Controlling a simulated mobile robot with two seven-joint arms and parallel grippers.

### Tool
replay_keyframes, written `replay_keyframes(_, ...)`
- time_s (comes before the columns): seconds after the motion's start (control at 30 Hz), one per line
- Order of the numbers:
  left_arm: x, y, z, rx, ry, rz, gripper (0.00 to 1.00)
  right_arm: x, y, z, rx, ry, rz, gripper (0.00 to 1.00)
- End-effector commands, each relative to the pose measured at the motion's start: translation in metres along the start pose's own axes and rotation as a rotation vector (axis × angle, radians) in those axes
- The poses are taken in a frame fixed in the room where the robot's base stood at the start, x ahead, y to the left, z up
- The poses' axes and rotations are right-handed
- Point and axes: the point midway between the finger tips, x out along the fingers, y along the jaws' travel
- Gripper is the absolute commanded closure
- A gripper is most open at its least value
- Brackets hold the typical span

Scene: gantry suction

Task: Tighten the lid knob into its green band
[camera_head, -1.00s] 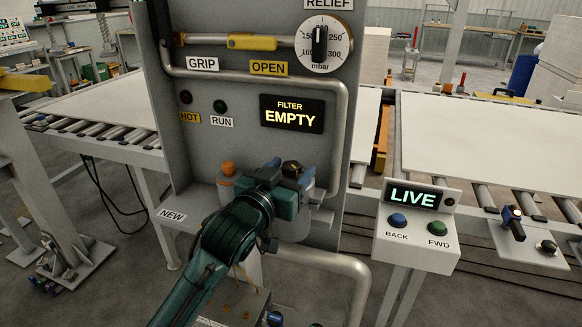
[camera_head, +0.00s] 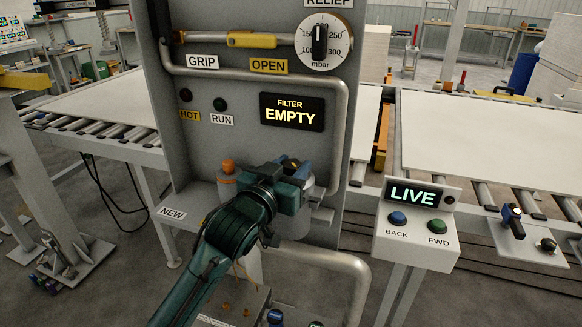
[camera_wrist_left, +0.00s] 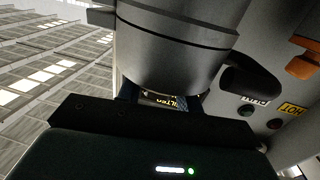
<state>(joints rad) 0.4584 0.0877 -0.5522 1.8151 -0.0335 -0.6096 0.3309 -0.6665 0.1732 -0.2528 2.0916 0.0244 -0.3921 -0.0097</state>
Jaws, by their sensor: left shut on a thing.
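My left gripper (camera_head: 291,181) reaches in from below and is shut at the top of the grey filter canister (camera_head: 297,222), which stands on the front of the panel. What it grips is presumably the lid knob, mostly hidden by the jaws; a small dark piece with a yellowish mark (camera_head: 291,163) shows just above them. In the left wrist view the canister (camera_wrist_left: 180,45) fills the upper middle, and the two fingers (camera_wrist_left: 157,98) show below it. I cannot make out the green band. My right gripper is not in view.
The panel's filter display (camera_head: 291,113) reads EMPTY. An orange-topped part (camera_head: 228,170) stands left of my gripper, on the shelf marked NEW (camera_head: 172,214). A bent grey pipe (camera_head: 345,130) runs close on the right. The LIVE button box (camera_head: 414,240) stands further right.

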Motion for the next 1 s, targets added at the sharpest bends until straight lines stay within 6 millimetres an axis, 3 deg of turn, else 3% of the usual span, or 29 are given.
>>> replay_keyframes(0.2, 0.001, -0.001, -0.004, 0.008, -0.003, 0.072, 0.87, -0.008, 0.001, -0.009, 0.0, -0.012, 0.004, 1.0)
replay_keyframes(0.43, 0.001, 0.0, -0.001, 0.004, -0.002, 0.179, 0.87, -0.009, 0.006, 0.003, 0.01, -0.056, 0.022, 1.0)
replay_keyframes(0.8, 0.0, 0.0, 0.0, -0.001, 0.0, 0.195, 0.87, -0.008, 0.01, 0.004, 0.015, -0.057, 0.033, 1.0)
replay_keyframes(0.83, 0.0, 0.0, 0.0, -0.001, 0.0, 0.195, 0.63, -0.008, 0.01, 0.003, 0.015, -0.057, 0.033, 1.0)
replay_keyframes(1.0, 0.0, 0.0, 0.0, -0.001, 0.0, 0.194, 0.49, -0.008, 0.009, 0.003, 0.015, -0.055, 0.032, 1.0)
